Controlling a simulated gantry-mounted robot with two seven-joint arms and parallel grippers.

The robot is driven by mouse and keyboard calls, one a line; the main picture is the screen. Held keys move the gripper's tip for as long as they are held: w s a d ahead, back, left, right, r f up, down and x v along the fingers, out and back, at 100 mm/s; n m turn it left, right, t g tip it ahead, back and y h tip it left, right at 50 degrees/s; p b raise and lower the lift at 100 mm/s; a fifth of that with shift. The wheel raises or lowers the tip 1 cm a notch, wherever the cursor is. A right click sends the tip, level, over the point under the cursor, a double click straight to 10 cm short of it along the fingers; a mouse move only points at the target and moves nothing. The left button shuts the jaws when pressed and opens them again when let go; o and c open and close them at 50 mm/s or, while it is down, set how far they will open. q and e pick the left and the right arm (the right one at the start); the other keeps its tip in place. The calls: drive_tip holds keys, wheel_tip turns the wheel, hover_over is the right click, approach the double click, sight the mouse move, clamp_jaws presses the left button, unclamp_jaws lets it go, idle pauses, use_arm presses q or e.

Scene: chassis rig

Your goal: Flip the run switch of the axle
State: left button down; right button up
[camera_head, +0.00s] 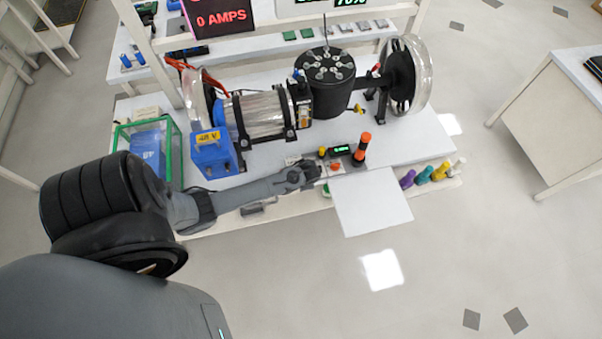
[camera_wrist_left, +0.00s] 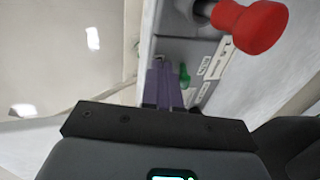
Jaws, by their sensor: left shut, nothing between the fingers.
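The axle rig stands on the white bench, with a motor (camera_head: 262,113), a black drum (camera_head: 328,82) and a clear-rimmed wheel (camera_head: 408,76) at the right. At its front is a small control box with a lit green display (camera_head: 340,149). A green switch lever (camera_wrist_left: 184,75) shows in the left wrist view beside white labels; I cannot read whether it is the run switch. A large red knob (camera_wrist_left: 252,26) is above it. My left gripper (camera_head: 320,171) is shut and empty at the box's front; its fingertips (camera_wrist_left: 164,84) are close beside the green lever. Contact cannot be told.
A blue 48 V box (camera_head: 212,154) and a green-framed case (camera_head: 122,140) are at the left. A white panel (camera_head: 371,205) juts out in front.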

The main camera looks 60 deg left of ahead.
use_arm(q)
drive_tip(key=shift+s+a+f, duration=0.1)
drive_tip(key=shift+a+f, duration=0.1)
drive_tip(key=shift+a, duration=0.05)
use_arm(e)
drive_tip(key=shift+s+d+f, duration=0.1)
